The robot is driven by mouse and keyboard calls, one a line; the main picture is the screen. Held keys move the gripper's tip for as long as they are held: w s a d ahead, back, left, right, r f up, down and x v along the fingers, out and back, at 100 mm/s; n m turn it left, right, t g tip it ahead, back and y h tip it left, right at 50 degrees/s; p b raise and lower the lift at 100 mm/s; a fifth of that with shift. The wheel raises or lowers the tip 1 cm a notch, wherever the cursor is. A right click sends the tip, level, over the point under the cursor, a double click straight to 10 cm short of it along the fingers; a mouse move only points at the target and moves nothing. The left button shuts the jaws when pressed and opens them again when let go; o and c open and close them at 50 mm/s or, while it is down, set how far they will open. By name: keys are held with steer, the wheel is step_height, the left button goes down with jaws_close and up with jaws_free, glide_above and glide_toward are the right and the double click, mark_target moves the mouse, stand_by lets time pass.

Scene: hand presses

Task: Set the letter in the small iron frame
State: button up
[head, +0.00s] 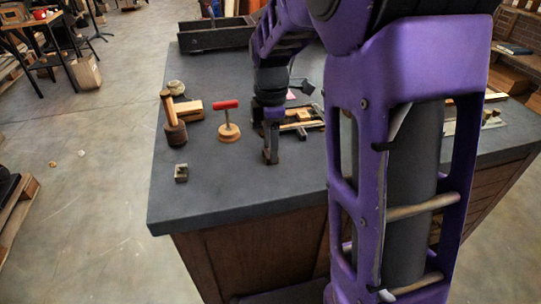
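My gripper (270,157) points down over the dark worktop, left of a flat dark frame. I see its fingers nearly edge-on, so I cannot tell whether they are apart or hold anything. The frame (313,124), which looks like the small iron one, lies on the worktop with pale wooden pieces (304,115) in it; my arm partly hides it.
The worktop (215,205) has a clear front left. A black tray (215,36) lies at the back. My arm hides much of the right.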

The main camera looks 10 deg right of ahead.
jaws_close()
steer(key=shift+r+p, duration=2.05)
steer(key=shift+r, duration=0.45)
